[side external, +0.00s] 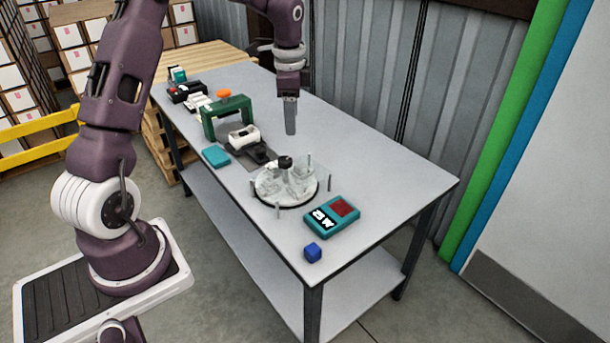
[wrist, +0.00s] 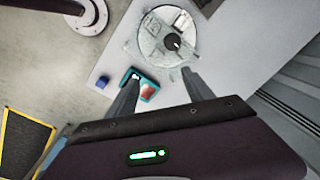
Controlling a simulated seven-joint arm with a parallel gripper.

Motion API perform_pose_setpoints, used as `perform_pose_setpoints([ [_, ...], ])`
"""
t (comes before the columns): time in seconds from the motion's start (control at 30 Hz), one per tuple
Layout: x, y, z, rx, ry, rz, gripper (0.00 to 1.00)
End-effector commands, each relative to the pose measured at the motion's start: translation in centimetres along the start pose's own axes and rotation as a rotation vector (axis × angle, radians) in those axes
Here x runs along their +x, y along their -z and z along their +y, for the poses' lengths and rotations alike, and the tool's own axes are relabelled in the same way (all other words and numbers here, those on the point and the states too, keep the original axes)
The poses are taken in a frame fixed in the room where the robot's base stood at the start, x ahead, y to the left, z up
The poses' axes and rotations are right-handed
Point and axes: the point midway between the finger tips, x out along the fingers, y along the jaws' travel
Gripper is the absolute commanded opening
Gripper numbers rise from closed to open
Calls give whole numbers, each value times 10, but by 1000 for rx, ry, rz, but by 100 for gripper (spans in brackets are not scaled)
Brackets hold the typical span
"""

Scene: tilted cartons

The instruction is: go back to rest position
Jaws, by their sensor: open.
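My gripper (side external: 290,130) hangs above the far side of the grey table (side external: 390,165), beyond the round clear dish. In the wrist view its two fingers (wrist: 160,90) are spread apart with nothing between them that I can see held. The fingers point down, and the gripper appears clear of the objects. Most of the gripper's opening is edge-on in the side view.
A round dish (side external: 268,192) with clear parts and a black knob stands mid-table. A teal box (side external: 320,222) and a blue cube (side external: 312,252) lie near the front corner. A green arch (side external: 225,108) stands farther back. The table's right side is clear.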

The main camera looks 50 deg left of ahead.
Motion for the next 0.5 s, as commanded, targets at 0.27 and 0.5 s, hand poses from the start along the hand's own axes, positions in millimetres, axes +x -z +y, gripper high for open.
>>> perform_pose_setpoints([
  [0.27,-151,-19,182,-347,165,176,60],
  [0.5,-158,-78,298,-618,114,394,60],
])
